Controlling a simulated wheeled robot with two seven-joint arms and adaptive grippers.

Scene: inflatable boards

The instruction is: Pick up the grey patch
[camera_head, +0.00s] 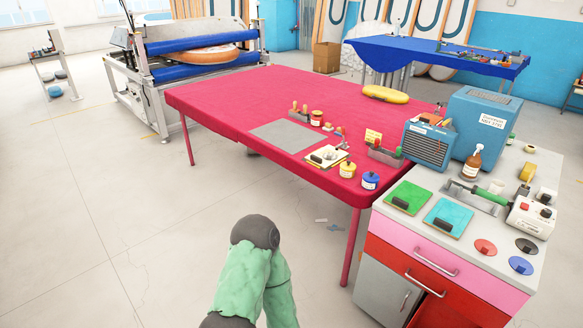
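A round dark grey patch (526,245) lies flat on the white counter top (482,230) at the right, near its right edge. A round red patch (485,247) and a round blue patch (521,265) lie close by, apart from it. A flat grey square sheet (289,135) lies on the red table. One of my arms rises from the bottom centre, over the floor and away from both grey things. Neither of my grippers shows.
The counter also holds green (408,198) and teal (448,217) square pieces with dark handles, a white box (531,218), a brown bottle (472,163) and blue machines (484,122). The red table (235,98) has jars and tools near its right side. Floor in front is mostly clear.

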